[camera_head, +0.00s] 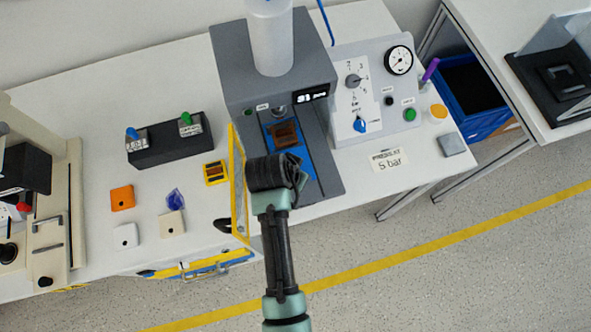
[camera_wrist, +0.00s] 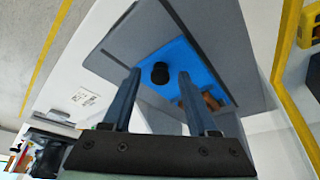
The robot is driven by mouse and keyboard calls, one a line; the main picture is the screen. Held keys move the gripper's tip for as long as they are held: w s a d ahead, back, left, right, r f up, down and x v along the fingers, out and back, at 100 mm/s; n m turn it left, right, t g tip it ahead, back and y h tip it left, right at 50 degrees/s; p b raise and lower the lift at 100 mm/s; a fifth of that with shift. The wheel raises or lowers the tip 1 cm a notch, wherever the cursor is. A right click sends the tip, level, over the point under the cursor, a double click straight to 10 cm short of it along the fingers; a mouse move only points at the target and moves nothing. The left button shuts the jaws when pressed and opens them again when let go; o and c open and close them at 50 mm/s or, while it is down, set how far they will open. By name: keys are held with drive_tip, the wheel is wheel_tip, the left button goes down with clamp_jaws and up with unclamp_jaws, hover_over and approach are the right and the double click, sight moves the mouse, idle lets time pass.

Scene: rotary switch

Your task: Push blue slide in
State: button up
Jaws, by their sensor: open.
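The blue slide (camera_head: 305,162) lies in the grey press (camera_head: 235,70), seen in the head view partly behind my gripper (camera_head: 277,173). In the wrist view the blue slide (camera_wrist: 190,62) carries a black round knob (camera_wrist: 160,73) and a brown-orange part (camera_wrist: 208,101) at its lower right. My gripper (camera_wrist: 159,75) is open, with its two fingers apart. The knob shows between the fingertips in the wrist view; I cannot tell whether they touch it. My wrist hides the fingertips and the knob in the head view.
A yellow-framed guard panel (camera_head: 238,185) stands open just left of my gripper. A control panel (camera_head: 375,95) with dials and a gauge (camera_head: 399,60) is to the right. A black block (camera_head: 168,143) and several small plates lie on the table's left. Free floor is in front.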

clamp_jaws()
idle(1.3)
